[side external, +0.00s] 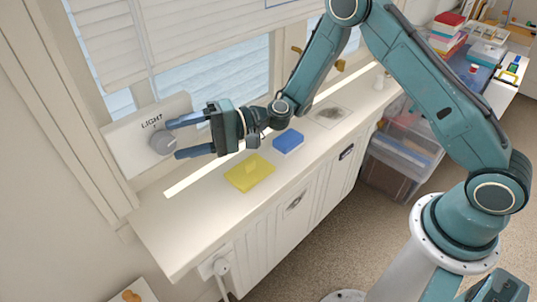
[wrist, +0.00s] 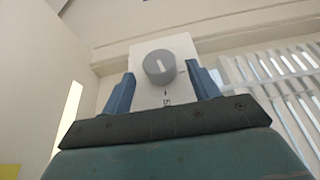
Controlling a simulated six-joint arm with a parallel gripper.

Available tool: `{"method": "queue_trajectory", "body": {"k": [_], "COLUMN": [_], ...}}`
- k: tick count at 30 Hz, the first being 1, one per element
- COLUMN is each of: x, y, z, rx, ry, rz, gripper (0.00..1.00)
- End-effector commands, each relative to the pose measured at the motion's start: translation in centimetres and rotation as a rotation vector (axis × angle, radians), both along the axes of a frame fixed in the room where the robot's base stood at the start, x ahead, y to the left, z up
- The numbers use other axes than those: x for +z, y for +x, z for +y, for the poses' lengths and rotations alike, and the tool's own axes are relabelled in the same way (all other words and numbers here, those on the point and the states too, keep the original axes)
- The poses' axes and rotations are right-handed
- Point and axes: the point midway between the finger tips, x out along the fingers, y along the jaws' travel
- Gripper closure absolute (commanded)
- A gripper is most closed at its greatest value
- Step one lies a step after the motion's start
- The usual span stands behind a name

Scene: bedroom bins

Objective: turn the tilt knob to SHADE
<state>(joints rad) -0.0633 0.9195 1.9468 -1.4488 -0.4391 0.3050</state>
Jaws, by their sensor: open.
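The tilt knob (side external: 162,142) is a round grey knob on a white panel (side external: 130,151). The word LIGHT shows above it in the side view; no SHADE label can be read. In the wrist view the knob (wrist: 159,67) shows a pale bar mark on its face, slightly tilted. My gripper (side external: 172,138) is open at the panel, with one blue finger above the knob and one below it in the side view. In the wrist view the fingers (wrist: 161,88) stand to either side, apart from the knob. I cannot tell how far the fingertips are from the panel.
Window blinds (side external: 225,80) hang behind. Clear plastic bins (side external: 402,157) stand on the floor to the right.

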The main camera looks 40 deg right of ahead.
Motion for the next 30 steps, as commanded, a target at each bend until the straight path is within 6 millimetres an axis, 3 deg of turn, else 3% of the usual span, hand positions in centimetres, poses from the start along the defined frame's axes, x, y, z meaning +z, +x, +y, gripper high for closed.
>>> {"method": "queue_trajectory", "body": {"k": [2,16,30], "x": [0.3,6.3,7.1], "y": [-0.3,-0.3,-0.3], "z": [-0.8,-0.4,-0.6], "rx": [-0.001,0.004,0.001], "ry": [0.001,0.01,0.004], "rz": [-0.001,-0.014,-0.003], "gripper": [0.4,0.4,0.4]}}
